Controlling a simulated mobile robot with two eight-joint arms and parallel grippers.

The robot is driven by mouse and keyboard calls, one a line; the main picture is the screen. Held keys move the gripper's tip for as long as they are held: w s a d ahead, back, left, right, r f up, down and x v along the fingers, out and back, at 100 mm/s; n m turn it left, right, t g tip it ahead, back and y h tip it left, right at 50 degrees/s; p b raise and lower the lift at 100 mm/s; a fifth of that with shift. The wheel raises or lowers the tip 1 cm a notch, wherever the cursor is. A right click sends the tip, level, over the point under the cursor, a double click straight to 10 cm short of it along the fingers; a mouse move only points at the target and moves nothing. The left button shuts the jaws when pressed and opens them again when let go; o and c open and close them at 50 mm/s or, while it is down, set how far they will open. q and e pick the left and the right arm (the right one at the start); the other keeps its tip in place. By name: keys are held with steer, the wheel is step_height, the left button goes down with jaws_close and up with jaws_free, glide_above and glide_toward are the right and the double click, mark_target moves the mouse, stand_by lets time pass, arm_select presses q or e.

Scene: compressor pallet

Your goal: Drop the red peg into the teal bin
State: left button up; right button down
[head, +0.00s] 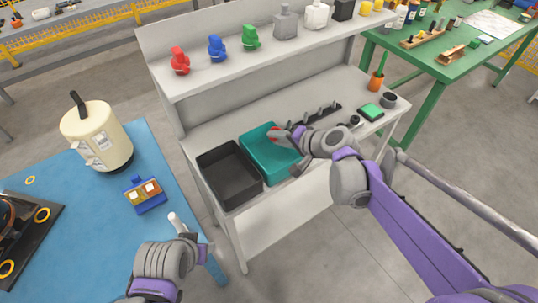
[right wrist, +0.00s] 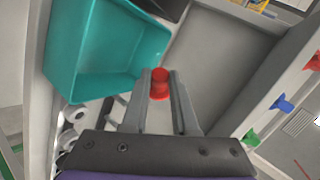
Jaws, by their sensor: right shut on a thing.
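The red peg (right wrist: 160,84) is between the fingers of my right gripper (right wrist: 160,95) in the right wrist view. In the head view the peg (head: 274,134) shows as a small red patch at the far right edge of the teal bin. My right gripper (head: 284,137) is shut on it. The teal bin (head: 272,160) is an open box on the bench; in the right wrist view the bin (right wrist: 115,45) lies beyond and left of the fingertips. My left gripper (head: 180,224) is low over the blue table's edge, its jaw opening unclear.
A black bin (head: 230,178) stands left of the teal bin. A dark rack (head: 315,115) with upright pegs lies behind my right gripper. A shelf (head: 210,75) with red, blue and green parts runs above the bench. A green box (head: 371,111) sits at the right.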

steer(key=shift+f+b, duration=1.85)
steer(key=shift+f, duration=0.8)
steer(key=c, duration=0.6)
jaws_free()
steer(key=shift+r, duration=0.1)
steer(key=p+v, duration=0.1)
steer(key=v, duration=0.9)
steer(key=shift+s+d+r, duration=0.2)
steer(key=shift+s, duration=0.1)
